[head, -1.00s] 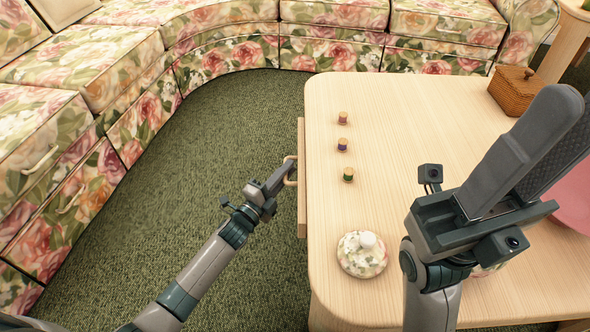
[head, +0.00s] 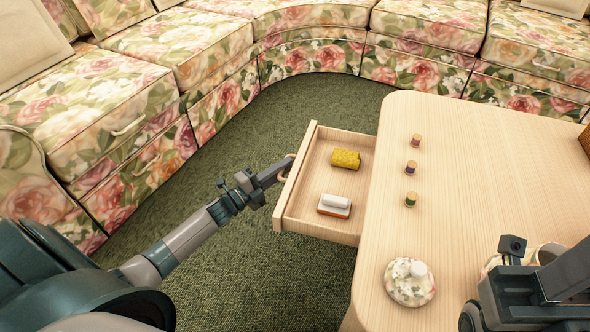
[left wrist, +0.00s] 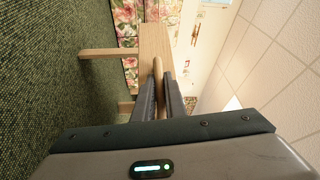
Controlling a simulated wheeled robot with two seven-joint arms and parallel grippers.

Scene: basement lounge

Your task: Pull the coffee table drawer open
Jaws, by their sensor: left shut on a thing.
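The pale wooden coffee table (head: 470,200) fills the right of the head view. Its drawer (head: 297,182) is pulled out to the left, and its inside shows. A yellow rolled item (head: 345,159) and a white-and-orange item (head: 334,206) lie in it. My left gripper (head: 284,167) is shut on the drawer's wooden handle (head: 289,160). In the left wrist view the handle (left wrist: 158,70) stands between the two fingers (left wrist: 160,98). My right gripper (head: 540,287) is above the table's near right, its fingers partly cut off by the frame edge.
Three small spools (head: 411,168) and a floral lidded dish (head: 410,282) stand on the tabletop. A floral sofa (head: 150,70) curves around the left and back. Green carpet (head: 250,270) is free left of the drawer.

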